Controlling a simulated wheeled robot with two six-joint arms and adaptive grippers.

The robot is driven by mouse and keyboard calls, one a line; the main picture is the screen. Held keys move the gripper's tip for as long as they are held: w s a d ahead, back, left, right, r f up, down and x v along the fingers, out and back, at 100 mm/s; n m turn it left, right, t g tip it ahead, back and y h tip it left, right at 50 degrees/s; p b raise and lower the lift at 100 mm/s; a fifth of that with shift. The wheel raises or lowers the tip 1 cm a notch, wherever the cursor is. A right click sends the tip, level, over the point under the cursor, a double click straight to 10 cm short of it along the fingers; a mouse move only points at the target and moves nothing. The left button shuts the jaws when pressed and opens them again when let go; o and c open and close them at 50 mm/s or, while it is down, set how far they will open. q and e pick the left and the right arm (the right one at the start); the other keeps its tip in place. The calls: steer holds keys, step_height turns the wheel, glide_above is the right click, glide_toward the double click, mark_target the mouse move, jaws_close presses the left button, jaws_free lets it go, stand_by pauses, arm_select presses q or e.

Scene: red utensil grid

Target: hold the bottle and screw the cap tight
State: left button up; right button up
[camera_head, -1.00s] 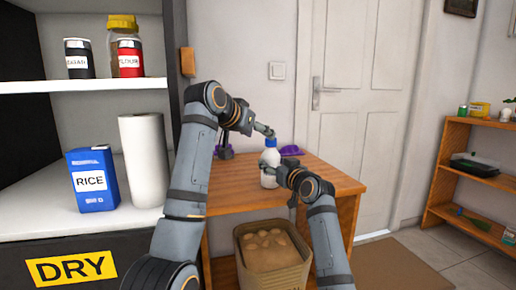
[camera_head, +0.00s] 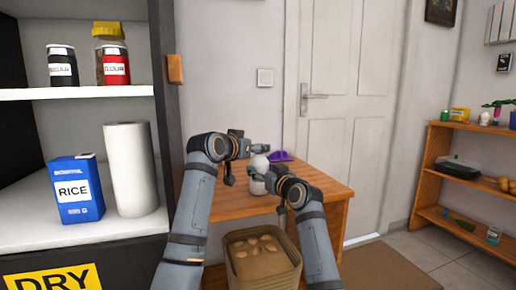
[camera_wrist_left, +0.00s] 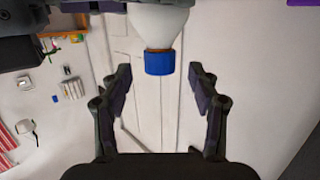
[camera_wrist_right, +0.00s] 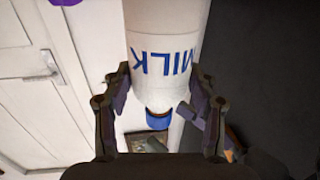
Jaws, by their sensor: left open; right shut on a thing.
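The white milk bottle (camera_head: 258,186) is held above the wooden table in the head view. My right gripper (camera_head: 272,180) is shut around its body; the right wrist view shows the MILK label (camera_wrist_right: 163,63) between the fingers. The blue cap (camera_wrist_left: 160,62) sits on the bottle's neck and also shows in the right wrist view (camera_wrist_right: 158,121). In the head view the cap is hidden behind my left gripper (camera_head: 261,148).
The wooden table (camera_head: 325,180) has a purple item (camera_head: 279,156) at its back. A bin with brown lumps (camera_head: 263,284) stands in front. A shelf (camera_head: 80,93) with jars, a rice box (camera_head: 76,190) and a white roll (camera_head: 131,170) is close on the left.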

arm_select(q)
steer(key=shift+x, duration=1.9)
jaws_close()
steer(key=shift+c, duration=0.4)
jaws_free()
steer(key=shift+o, duration=1.2)
